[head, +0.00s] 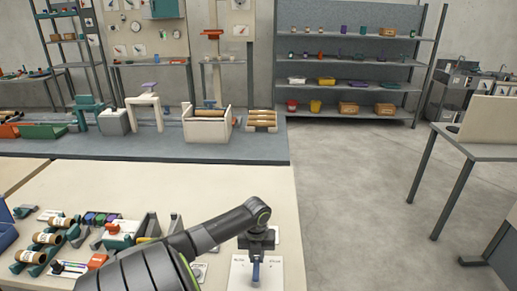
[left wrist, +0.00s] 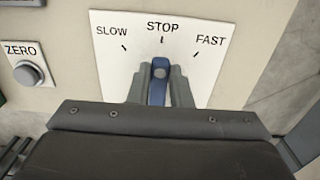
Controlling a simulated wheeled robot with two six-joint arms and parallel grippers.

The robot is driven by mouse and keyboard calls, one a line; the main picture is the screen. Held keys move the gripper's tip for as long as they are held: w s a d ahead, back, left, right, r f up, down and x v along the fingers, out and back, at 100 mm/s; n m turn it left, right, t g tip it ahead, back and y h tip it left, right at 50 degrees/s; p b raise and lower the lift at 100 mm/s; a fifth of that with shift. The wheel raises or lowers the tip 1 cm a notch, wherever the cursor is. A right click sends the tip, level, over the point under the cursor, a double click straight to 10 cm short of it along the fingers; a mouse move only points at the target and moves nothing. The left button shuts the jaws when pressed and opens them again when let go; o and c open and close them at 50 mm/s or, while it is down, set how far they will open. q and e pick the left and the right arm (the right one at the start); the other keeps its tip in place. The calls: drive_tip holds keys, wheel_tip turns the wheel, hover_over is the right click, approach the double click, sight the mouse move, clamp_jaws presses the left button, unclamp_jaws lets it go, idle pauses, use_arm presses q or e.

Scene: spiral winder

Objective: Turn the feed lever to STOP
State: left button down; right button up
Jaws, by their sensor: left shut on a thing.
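The feed lever (left wrist: 158,80) is blue and stands on a white dial plate (left wrist: 207,72) marked SLOW, STOP and FAST. In the left wrist view its upper end lies just below the STOP mark, close in line with it. My left gripper (left wrist: 161,85) is shut on the lever, with one grey finger on each side. In the head view the left gripper (head: 257,256) reaches down over the plate (head: 240,272), and the blue lever (head: 256,272) shows beneath it. The lower part of the lever is hidden by the gripper in the wrist view. My right gripper is out of view.
A ZERO button (left wrist: 28,74) sits left of the dial plate. Spools (head: 44,239), a red-topped block (head: 114,229) and other small parts crowd the table's left side. The table's right edge is close to the plate, with open floor beyond.

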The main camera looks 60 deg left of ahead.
sight(257, 259)
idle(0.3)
use_arm(q)
drive_tip(key=c, duration=1.3)
unclamp_jaws()
wheel_tip(257, 259, up, 18)
drive_tip(key=shift+f+b, duration=0.25)
drive_tip(key=shift+b, duration=0.7)
drive_tip(key=shift+f, duration=0.1)
